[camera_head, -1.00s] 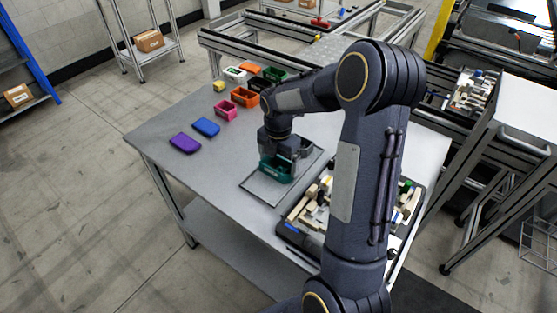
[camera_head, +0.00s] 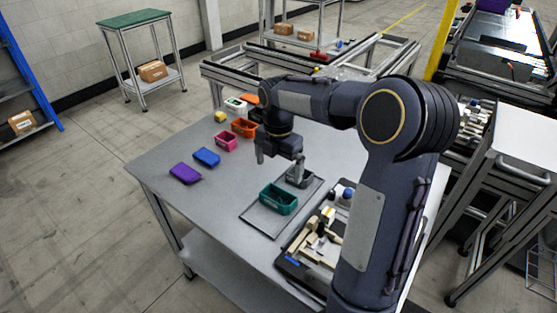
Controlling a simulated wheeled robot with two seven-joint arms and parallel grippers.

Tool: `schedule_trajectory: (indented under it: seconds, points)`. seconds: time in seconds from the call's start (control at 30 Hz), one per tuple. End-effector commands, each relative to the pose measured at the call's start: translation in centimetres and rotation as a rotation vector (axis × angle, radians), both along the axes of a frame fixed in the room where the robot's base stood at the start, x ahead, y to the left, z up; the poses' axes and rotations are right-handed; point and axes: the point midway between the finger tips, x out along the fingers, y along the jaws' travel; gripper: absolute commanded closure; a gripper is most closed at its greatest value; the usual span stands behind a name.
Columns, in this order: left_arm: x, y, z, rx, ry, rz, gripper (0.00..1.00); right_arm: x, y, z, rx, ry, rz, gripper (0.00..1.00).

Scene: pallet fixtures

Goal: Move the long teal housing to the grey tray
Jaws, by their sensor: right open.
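The long teal housing (camera_head: 278,199) is an open-topped box. It sits on the flat grey tray (camera_head: 259,218) near the middle of the table. My right gripper (camera_head: 279,166) is open and empty, above and behind the housing and apart from it. Its fingers point down. A small grey housing (camera_head: 300,178) stands at the tray's back right, close by the gripper's right finger. My left gripper is not in view.
Purple (camera_head: 185,174), blue (camera_head: 206,157), pink (camera_head: 226,141) and orange (camera_head: 244,128) parts stand on the table's left and back. A black tray (camera_head: 312,245) of mixed parts lies to the right. The table's front left is clear.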

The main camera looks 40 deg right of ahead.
Motion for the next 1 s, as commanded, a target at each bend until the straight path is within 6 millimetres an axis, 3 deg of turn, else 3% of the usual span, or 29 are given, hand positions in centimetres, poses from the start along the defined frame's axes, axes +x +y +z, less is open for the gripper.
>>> schedule_trajectory:
  seconds: [0.17, 0.33, 0.5, 0.67, 0.8, 1.0]
  points:
    - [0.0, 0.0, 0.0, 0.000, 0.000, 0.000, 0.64, -0.1, 0.1, 1.7, 0.002, -0.005, -0.010, 0.00]
    - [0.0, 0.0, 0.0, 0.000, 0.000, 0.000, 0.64, -2.3, 1.6, 3.3, 0.041, -0.054, -0.194, 0.00]
    - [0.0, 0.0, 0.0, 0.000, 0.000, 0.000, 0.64, -7.1, 5.1, 5.0, 0.157, -0.132, -0.600, 0.00]
    - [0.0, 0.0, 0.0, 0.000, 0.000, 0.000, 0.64, -11.9, 8.5, 5.4, 0.306, -0.159, -1.013, 0.00]
    - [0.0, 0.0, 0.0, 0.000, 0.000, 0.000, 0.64, -15.9, 11.5, 4.7, 0.455, -0.136, -1.366, 0.00]
    - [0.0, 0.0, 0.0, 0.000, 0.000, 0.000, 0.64, -19.9, 14.7, 3.0, 0.632, -0.053, -1.755, 0.00]
